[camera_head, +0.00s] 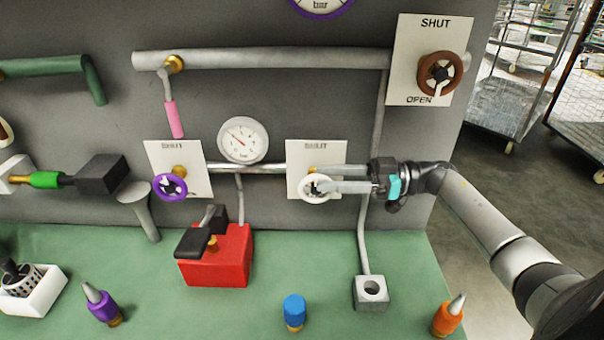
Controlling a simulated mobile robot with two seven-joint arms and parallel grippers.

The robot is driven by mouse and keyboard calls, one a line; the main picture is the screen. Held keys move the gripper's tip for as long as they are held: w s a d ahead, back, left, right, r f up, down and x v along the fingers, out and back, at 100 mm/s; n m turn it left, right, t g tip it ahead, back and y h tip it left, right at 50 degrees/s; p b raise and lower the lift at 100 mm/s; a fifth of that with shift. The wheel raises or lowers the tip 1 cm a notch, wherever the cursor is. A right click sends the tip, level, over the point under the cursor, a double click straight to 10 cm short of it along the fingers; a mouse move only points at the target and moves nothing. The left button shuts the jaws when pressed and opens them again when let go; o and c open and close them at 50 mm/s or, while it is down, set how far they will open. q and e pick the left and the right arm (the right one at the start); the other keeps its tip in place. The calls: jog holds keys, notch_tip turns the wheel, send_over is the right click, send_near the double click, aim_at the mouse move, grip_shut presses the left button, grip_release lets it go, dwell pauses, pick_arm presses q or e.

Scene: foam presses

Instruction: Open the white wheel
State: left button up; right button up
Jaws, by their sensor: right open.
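The white wheel (314,195) sits on a pale plate (299,154) marked SHUT, on the pipe to the right of the gauge. The lower part of this plate is hidden by the wheel and my gripper. My right gripper (325,180) reaches in from the right with its two fingers apart, one above the other. The fingertips overlap the white wheel's top part in the picture; I cannot tell whether they touch it. My left gripper is not in view.
A purple wheel (170,187) is to the left and a brown wheel (440,73) is at upper right. A round gauge (243,139) hangs between plates. A red box (222,256), blue-capped bottle (294,311) and orange bottle (447,317) stand on the green bench (335,255).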

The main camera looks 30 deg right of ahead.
aim_at(304, 178)
jog(key=x, duration=0.4)
jog(key=shift+w+a, duration=0.1)
jog(key=shift+a, duration=0.1)
jog(key=shift+w+a, duration=0.3)
jog(key=shift+a, duration=0.2)
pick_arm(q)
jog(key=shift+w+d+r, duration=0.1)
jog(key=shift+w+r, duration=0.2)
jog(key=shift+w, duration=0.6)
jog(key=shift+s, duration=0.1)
pick_arm(e)
jog(key=shift+c, duration=0.4)
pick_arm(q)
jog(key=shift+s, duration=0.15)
pick_arm(e)
grip_shut()
